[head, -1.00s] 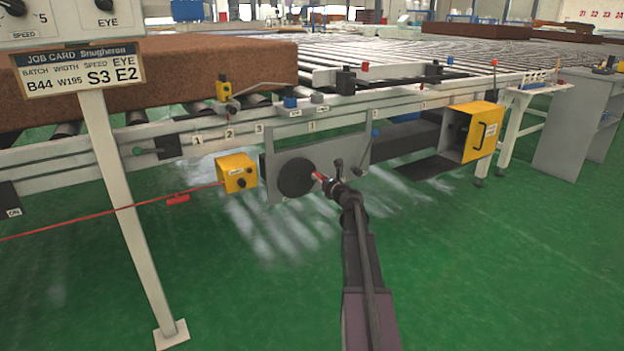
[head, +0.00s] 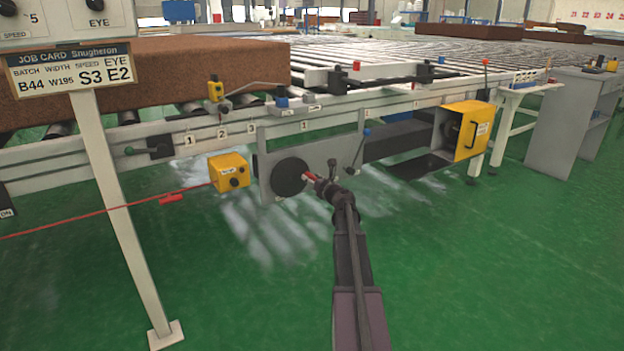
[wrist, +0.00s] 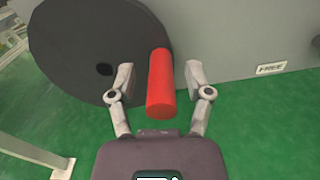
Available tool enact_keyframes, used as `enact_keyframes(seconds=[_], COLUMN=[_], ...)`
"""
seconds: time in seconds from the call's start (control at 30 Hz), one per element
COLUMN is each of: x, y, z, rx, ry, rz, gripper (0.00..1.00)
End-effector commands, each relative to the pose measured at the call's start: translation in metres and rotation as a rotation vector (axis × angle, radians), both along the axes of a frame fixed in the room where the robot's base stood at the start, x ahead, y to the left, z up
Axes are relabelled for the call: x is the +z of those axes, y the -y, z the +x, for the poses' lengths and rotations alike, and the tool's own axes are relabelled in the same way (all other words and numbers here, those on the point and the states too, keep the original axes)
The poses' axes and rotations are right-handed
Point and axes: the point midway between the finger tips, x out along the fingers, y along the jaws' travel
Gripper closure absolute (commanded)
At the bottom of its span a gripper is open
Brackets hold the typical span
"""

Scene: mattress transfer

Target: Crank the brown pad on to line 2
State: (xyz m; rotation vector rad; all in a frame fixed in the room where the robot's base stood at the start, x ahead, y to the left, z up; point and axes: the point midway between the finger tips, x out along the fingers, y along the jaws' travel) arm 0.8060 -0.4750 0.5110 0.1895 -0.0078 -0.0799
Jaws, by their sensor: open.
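The brown pad (head: 150,75) lies on the rollers at the left, its right end above the small number plates. The plate marked 2 (head: 221,134) is on the front rail between plates 1 and 3. A dark crank disc (head: 290,177) with a red handle (head: 309,176) is on a grey panel under the rail. My gripper (head: 314,181) is at this handle. In the wrist view the red handle (wrist: 160,92) stands between my open fingers (wrist: 160,78), with a visible gap on each side. The disc (wrist: 75,50) is behind it at the left.
A yellow box (head: 229,172) hangs left of the disc, with a red cord (head: 110,216) running left. A lever (head: 360,148) is right of the disc. A larger yellow housing (head: 466,130) is further right. A job card post (head: 120,210) stands at left. The green floor in front is clear.

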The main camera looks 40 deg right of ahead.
Motion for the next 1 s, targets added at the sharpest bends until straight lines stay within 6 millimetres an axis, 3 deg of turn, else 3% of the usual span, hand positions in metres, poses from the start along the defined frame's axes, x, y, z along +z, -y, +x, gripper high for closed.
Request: enact_keyframes(seconds=[0.37,1.0], x=[0.000,0.000], y=[-0.001,-0.008], z=[-0.012,-0.103], rx=[-0.002,-0.003], ry=[0.000,-0.001], rz=[-0.001,0.000], gripper=[0.35,0.35])
